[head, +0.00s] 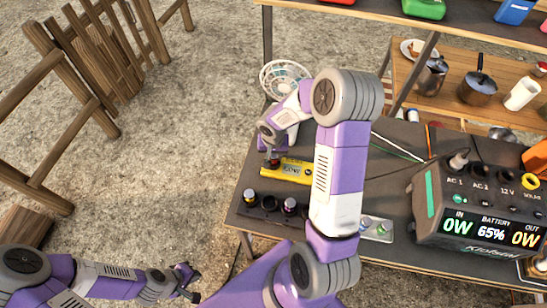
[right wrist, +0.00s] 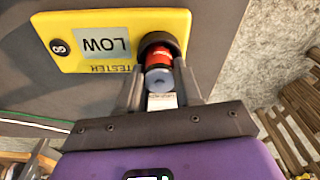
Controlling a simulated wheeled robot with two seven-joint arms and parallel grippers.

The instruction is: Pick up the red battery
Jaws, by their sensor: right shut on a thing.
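The red battery (right wrist: 158,60) stands in the round black socket at one end of the yellow tester (right wrist: 70,20). In the right wrist view it is between the two fingers of my right gripper (right wrist: 160,85), which is shut on it. The tester's screen reads LOW. In the head view the tester (head: 292,169) lies on the dark table, with my right gripper (head: 272,163) over its left end; the battery is mostly hidden there. My left gripper (head: 188,282) is open and empty, low at the left, off the table.
A dark battery holder (head: 268,203) with some batteries lies in front of the tester. A metal tray (head: 378,229) with green-marked items is right of it. A power station (head: 480,215) fills the right side. A white fan (head: 285,78) stands behind. Wooden fencing is at the left.

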